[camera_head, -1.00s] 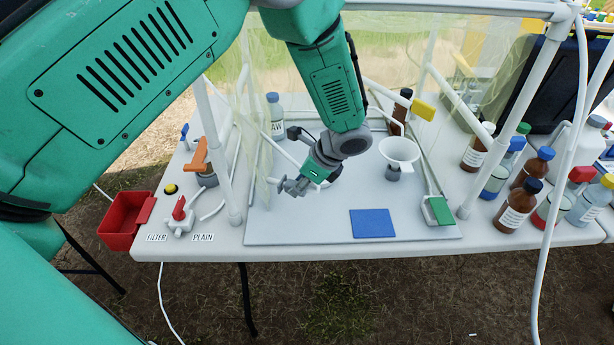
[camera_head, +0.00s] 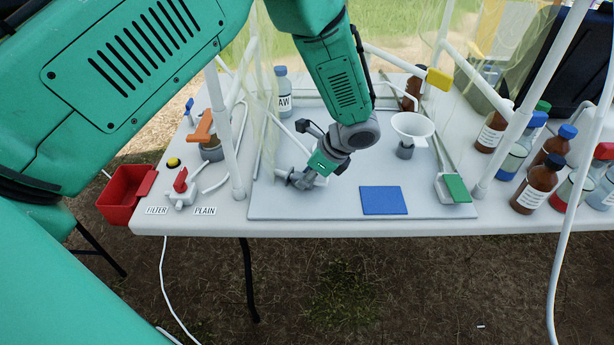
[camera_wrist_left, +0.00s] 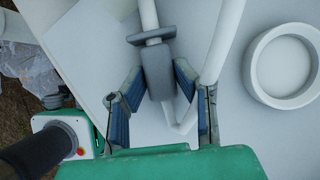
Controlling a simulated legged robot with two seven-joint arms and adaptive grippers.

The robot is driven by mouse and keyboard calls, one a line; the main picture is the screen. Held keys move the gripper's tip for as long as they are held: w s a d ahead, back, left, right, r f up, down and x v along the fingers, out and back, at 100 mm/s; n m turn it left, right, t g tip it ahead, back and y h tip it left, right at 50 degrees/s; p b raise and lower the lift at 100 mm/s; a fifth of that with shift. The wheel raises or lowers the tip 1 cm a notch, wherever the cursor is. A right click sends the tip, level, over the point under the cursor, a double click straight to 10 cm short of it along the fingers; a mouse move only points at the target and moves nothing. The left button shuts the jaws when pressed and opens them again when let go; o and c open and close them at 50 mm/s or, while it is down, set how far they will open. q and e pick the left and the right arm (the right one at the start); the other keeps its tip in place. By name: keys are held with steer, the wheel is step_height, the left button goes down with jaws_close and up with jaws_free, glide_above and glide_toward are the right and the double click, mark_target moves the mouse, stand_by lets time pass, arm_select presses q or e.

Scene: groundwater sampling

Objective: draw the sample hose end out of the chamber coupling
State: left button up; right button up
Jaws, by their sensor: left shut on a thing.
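My left gripper (camera_head: 308,178) is over the grey work mat inside the clear-walled frame, left of the blue pad. In the left wrist view the gripper (camera_wrist_left: 160,98) has its blue-padded fingers on both sides of a grey flanged sleeve (camera_wrist_left: 157,70) on a white tube (camera_wrist_left: 149,16), and it is shut on this sleeve, which looks like the hose end. A second white tube (camera_wrist_left: 224,40) runs just right of it. I cannot make out the chamber coupling, nor whether the sleeve is still seated. My right gripper is not in view.
A white funnel (camera_head: 412,126) stands right of the gripper, a RAW bottle (camera_head: 283,92) behind. A frame post (camera_head: 229,150) rises at the left, near a red-handled valve (camera_head: 181,184). The mat's front is clear around the blue pad (camera_head: 383,200).

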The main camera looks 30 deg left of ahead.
arm_select(q)
steer(key=shift+s+d+f, duration=0.1)
steer(key=shift+s+f, duration=0.15)
steer(key=shift+f, duration=0.4)
jaws_close()
steer(key=o, duration=1.1)
jaws_free()
steer(key=shift+w+f, duration=0.1)
steer(key=shift+w, duration=0.1)
steer(key=v, duration=1.2)
steer(key=shift+a, duration=0.3)
